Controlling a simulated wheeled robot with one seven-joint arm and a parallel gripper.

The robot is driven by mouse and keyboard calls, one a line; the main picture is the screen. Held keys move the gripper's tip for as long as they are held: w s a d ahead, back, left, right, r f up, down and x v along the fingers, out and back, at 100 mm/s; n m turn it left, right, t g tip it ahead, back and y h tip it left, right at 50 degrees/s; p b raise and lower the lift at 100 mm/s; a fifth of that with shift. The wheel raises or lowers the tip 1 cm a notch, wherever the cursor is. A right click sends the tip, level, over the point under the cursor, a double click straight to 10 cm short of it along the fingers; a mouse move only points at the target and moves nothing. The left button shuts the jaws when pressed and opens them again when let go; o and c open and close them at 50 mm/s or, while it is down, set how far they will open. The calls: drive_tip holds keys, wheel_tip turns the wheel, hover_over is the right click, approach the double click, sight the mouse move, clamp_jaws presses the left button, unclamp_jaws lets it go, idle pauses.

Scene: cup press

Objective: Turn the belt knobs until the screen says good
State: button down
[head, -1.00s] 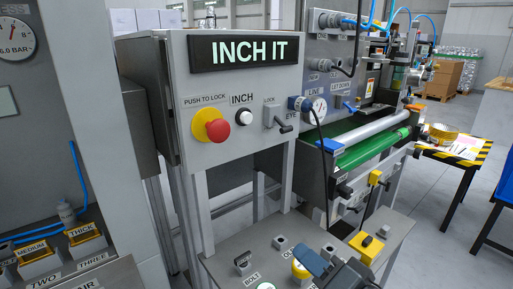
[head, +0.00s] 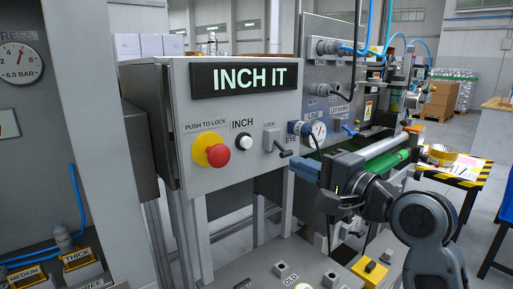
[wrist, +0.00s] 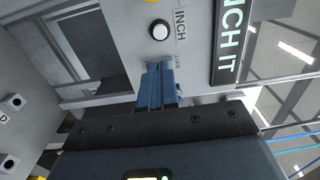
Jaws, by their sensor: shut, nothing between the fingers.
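The screen (head: 244,77) on the grey control box reads "INCH IT"; part of it shows in the wrist view (wrist: 230,40). Below it are a white INCH button (head: 245,142), also in the wrist view (wrist: 159,31), and a LOCK lever (head: 283,152). My gripper (head: 303,171) is shut and empty, its blue fingertips near the box's lower right corner. In the wrist view the fingers (wrist: 159,80) lie together below the INCH button, over the LOCK lever's place. The green belt (head: 388,163) is partly covered by my arm. I cannot make out the belt knobs clearly.
A red push-to-lock button (head: 218,155) on a yellow base sits left of INCH. A gauge (head: 318,132) and blue hoses are to the right. A lower bench carries a yellow box (head: 369,271). A yellow-black striped table (head: 462,172) stands at right.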

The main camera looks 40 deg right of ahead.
sight(248, 143)
drive_tip(key=w, duration=0.9)
drive_tip(key=w+p, duration=0.1)
drive_tip(key=w, duration=0.4)
drive_tip(key=shift+a, duration=0.25)
